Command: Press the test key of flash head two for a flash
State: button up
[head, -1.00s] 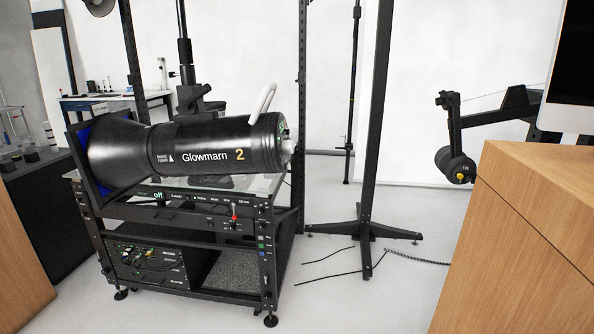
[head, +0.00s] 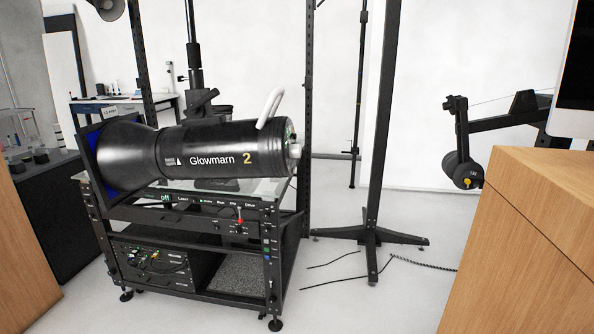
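Flash head two (head: 215,150) is a black cylinder marked "Glowmarn 2" with a flared reflector at its left end. It lies on its side on top of a black rack cart (head: 180,236). A white handle (head: 269,108) rises from its right end. Its rear panel (head: 290,139) faces right and shows only edge-on, with a bit of green and a pale knob. I cannot make out the test key. My gripper is not in view.
A wooden cabinet (head: 520,240) stands at the right front, another wooden side (head: 25,260) at the left. A black stand (head: 372,236) with spread feet and loose cables stand on the floor behind.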

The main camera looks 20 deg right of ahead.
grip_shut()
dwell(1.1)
